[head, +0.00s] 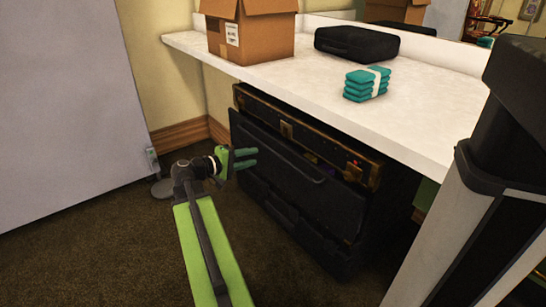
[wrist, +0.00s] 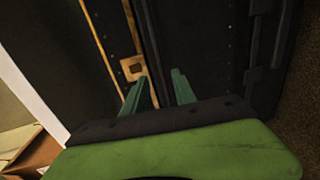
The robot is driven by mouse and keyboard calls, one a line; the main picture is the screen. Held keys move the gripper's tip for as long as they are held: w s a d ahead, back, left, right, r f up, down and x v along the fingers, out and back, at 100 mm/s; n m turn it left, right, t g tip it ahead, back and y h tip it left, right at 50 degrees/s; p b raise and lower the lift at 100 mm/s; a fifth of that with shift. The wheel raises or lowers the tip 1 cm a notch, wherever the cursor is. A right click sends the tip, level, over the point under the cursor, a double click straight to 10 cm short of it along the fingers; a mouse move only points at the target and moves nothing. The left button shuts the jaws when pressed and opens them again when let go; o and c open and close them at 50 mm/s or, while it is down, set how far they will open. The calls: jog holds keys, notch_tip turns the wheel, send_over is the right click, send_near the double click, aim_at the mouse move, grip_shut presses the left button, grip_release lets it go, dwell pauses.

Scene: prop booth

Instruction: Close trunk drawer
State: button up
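The dark trunk (head: 372,178) with brass-coloured fittings stands on the carpet under the white counter in the head view. Its upper drawer (head: 285,165) sticks out, and I can see some contents in the gap behind its front. A lower drawer front (head: 290,225) is below it. My gripper (head: 250,158) is at the left end of the upper drawer front, with its fingers apart and nothing between them. The wrist view shows the two green fingers (wrist: 160,90) spread before the dark trunk, near a brass fitting (wrist: 133,68). I cannot tell whether they touch it.
The white counter (head: 425,105) overhangs the trunk and holds a cardboard box (head: 240,35), a black case (head: 356,44) and a teal bundle (head: 366,84). A pale panel (head: 65,100) stands at left. Carpet (head: 90,245) is clear in front.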

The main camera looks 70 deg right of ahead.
aim_at(273, 151)
jog(key=b+x, duration=0.1)
jog(key=x, duration=0.9)
jog(key=shift+d+f+b, duration=0.1)
jog(key=shift+d+b, duration=0.2)
jog(key=shift+b, duration=0.05)
grip_shut()
dwell(0.8)
